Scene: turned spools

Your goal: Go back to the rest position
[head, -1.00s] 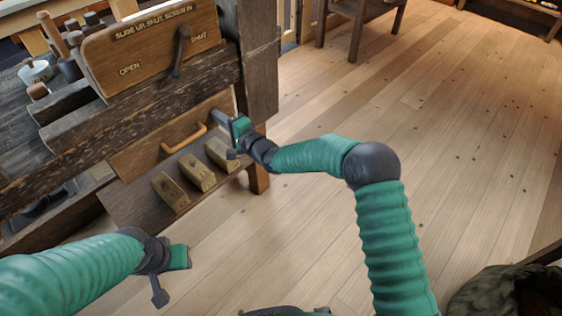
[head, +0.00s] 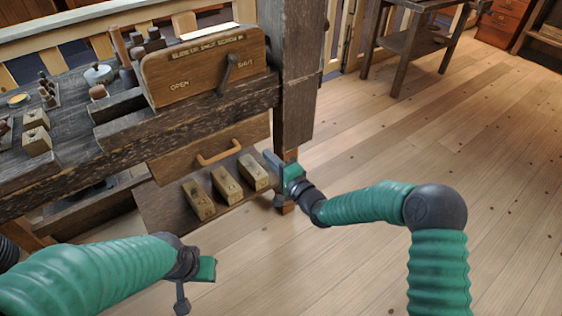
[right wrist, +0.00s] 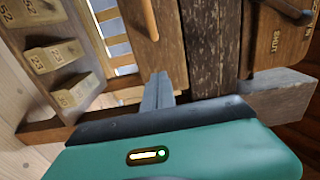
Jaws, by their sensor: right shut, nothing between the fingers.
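My right gripper (head: 271,159) is at the end of the bent green arm, in front of the bench's right leg and right of the curved wooden handle (head: 219,154). Its grey fingers are together and empty. In the right wrist view the shut fingers (right wrist: 157,95) point toward the bench front, with nothing between them. My left gripper (head: 205,268) is low in the head view, over the floor in front of the bench. Its fingers are hidden, so I cannot tell whether they are open.
The workbench (head: 95,158) fills the left, with a wooden board (head: 205,72) marked OPEN and SHUT and a dark lever (head: 229,72). Several wooden blocks (head: 199,199) sit on a low shelf close to my right gripper. The wooden floor (head: 400,150) on the right is clear.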

